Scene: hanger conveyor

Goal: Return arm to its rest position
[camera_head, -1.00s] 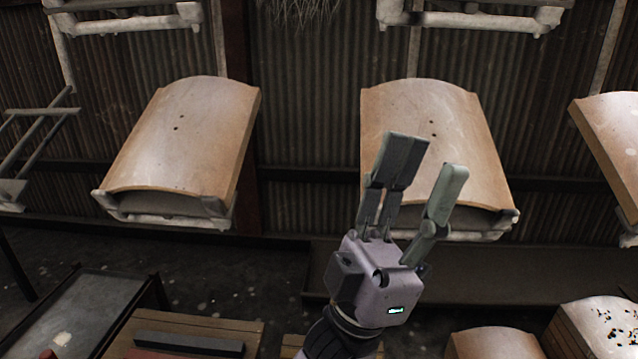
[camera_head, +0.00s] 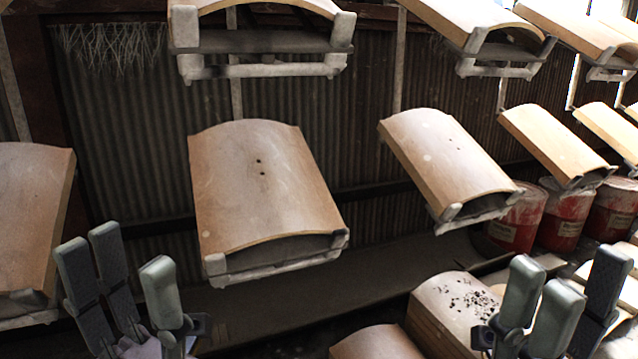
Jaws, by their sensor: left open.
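My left gripper (camera_head: 128,290) is at the lower left with its fingers spread and nothing between them. It is in front of the lower part of a curved tile at the left edge. My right gripper (camera_head: 545,300) is at the lower right, fingers pointing up and spread apart, with nothing seen between them. A curved tan tile (camera_head: 262,185) rests on a hanger (camera_head: 275,268) between the two grippers, further back. Both wrists are cut off by the bottom edge.
More tiles on hangers (camera_head: 445,160) run off to the right, with another row above. Stacked tiles (camera_head: 452,305) stand low at the centre right, near my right gripper. Red drums (camera_head: 520,220) stand at the back right. A corrugated wall (camera_head: 130,130) is behind.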

